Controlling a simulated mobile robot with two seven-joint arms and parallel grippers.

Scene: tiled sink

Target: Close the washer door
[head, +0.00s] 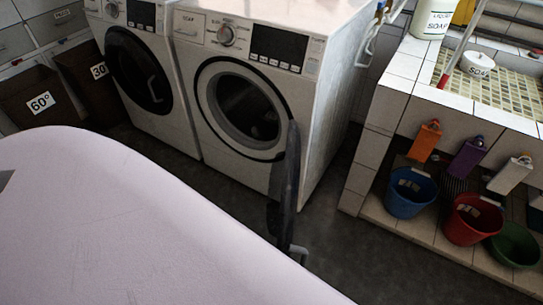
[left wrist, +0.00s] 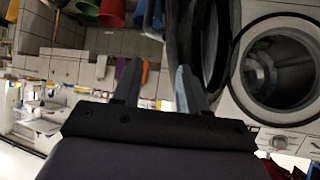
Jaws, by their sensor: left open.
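The right-hand white washer (head: 243,60) has its round door (head: 284,190) swung wide open, standing out edge-on from the right side of the drum opening (head: 245,108). The left wrist view, which is turned over, shows the washer's open drum (left wrist: 280,70) at the right and the dark door (left wrist: 200,38) beside it. My left gripper (left wrist: 158,82) is open and empty in that view. Its right finger overlaps the door's edge in the picture; I cannot tell whether it touches. My right gripper is in neither view.
A large pale pink surface (head: 130,220) fills the lower left. A second washer (head: 140,65) with its door shut stands at left. A tiled sink unit (head: 385,120) with blue (head: 411,194), red (head: 473,220) and green (head: 515,245) buckets is at right. Floor (head: 350,245) is clear between.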

